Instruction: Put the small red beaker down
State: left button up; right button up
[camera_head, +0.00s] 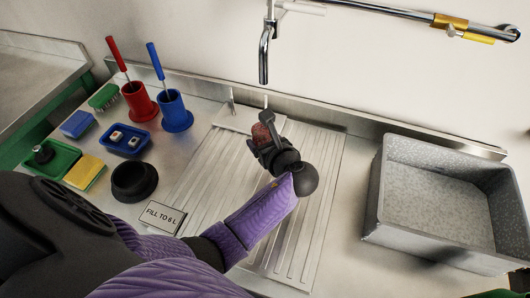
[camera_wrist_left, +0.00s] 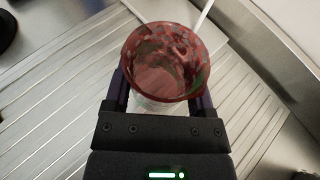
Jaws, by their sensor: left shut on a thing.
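The small red beaker (camera_wrist_left: 166,62) shows in the left wrist view as a see-through red cup, its open mouth facing the camera. My left gripper (camera_wrist_left: 160,90) is shut on it, with one finger on each side. In the head view the beaker (camera_head: 262,134) is partly hidden behind my left gripper (camera_head: 270,140), over the far part of the ribbed metal drainboard (camera_head: 318,190). I cannot tell whether the beaker touches the drainboard. My right gripper is not in view.
A grey basin (camera_head: 378,205) stands at the right, and a tap (camera_head: 264,65) hangs behind the drainboard. At the left are a red holder (camera_head: 138,103), a blue holder (camera_head: 175,113), a black round bowl (camera_head: 133,182) and a sign (camera_head: 162,217). The drainboard's right half is clear.

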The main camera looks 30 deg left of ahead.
pick_arm(q)
notch_tip(320, 180, down, 6)
jog(key=b, duration=0.3)
jog(key=shift+b, duration=0.4)
jog(key=shift+w+r, duration=0.1)
jog(key=shift+r, duration=0.15)
jog(key=shift+f, duration=0.1)
jog(key=o, duration=1.3)
jog(key=shift+o, duration=0.2)
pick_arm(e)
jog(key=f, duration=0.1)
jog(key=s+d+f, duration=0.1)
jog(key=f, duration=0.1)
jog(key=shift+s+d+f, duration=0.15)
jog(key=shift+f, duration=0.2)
